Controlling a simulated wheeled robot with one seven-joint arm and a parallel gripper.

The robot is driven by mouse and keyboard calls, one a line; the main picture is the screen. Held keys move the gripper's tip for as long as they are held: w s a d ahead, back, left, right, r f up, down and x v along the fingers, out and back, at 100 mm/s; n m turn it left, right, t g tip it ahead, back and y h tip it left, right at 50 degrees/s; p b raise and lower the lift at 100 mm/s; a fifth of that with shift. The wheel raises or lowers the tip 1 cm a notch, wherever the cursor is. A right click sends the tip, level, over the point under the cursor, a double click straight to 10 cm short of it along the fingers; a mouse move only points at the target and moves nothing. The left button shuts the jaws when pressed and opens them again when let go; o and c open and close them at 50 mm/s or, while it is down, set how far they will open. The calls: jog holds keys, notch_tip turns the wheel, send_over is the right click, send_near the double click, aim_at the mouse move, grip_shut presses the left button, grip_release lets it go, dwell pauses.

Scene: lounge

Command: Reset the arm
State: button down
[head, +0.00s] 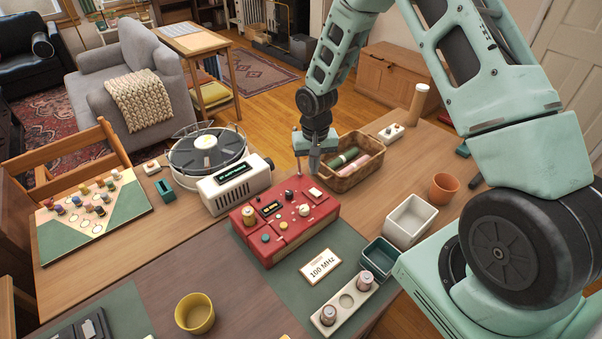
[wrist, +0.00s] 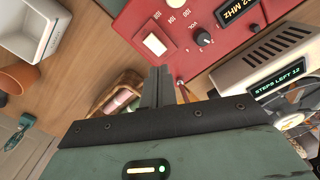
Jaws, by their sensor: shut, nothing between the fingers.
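My green arm reaches in from the right in the head view and bends down over the table. My gripper (head: 314,160) points downward just behind the red radio box (head: 290,226), beside the wicker basket (head: 377,171). Its fingers are shut with nothing between them. In the wrist view my gripper (wrist: 158,75) shows as two dark fingers pressed together, with the red box (wrist: 200,25) beyond them. I cannot tell whether the fingertips touch anything.
A white device (head: 235,186) and a round turntable (head: 208,150) stand left of the gripper. A white bin (head: 410,221), a terracotta pot (head: 444,188) and a dark green bin (head: 381,263) stand to the right. A yellow cup (head: 195,314) stands at the front.

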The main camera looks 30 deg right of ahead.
jog(key=s+a+r+n+b, duration=0.1)
jog(key=s+a+r+n, duration=0.2)
jog(key=s+a+r, duration=0.35)
jog(key=s+a+r+n+b, duration=0.15)
jog(key=s+a+r, duration=0.25)
jog(key=a+r, duration=0.4)
jog(key=s+a+r+n, duration=0.2)
jog(key=s+n, duration=0.1)
jog(key=s, duration=0.6)
jog(key=s+a+r+n, duration=0.3)
jog(key=s+n, duration=0.1)
jog(key=s, duration=0.6)
jog(key=shift+a+y, duration=0.3)
jog(key=shift+a, duration=0.05)
jog(key=shift+r, duration=0.1)
